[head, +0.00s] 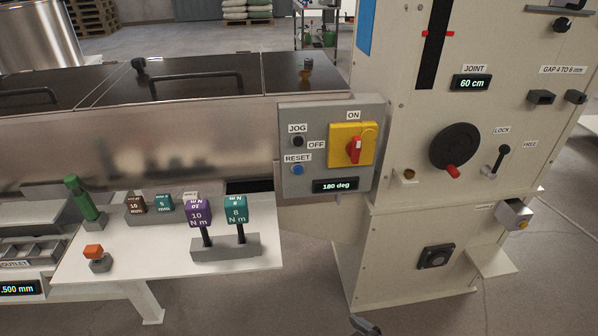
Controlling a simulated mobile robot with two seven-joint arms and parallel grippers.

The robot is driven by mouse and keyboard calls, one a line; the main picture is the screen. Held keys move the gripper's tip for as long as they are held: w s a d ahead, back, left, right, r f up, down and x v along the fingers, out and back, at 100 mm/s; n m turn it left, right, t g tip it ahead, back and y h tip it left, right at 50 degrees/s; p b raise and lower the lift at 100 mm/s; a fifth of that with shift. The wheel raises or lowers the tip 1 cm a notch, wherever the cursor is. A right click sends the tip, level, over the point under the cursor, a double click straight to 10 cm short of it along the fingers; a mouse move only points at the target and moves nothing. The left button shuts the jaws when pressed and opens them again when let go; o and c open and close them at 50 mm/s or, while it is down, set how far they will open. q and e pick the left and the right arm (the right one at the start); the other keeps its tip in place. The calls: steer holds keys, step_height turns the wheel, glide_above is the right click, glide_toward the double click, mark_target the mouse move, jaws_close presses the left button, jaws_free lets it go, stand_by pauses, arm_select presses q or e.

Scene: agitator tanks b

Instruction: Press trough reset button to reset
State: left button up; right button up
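The reset button (297,170) is a small round blue button under a RESET label on a grey control box (290,191). The box is fixed to the right end of the steel trough (150,142). A black JOG button (297,141) sits above it. To its right is a red rotary handle (354,149) on a yellow plate, with ON above and OFF at its left. A small display (336,186) below reads 180 deg.
A white table (120,262) below the trough holds purple and teal torque tools (199,212) and a green-handled tool (80,199). A cream machine cabinet (400,130) with a black knob (454,146) stands right of the box. The space before the box looks clear.

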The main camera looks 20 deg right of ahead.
jaws_close()
stand_by(0.8)
stand_by(0.8)
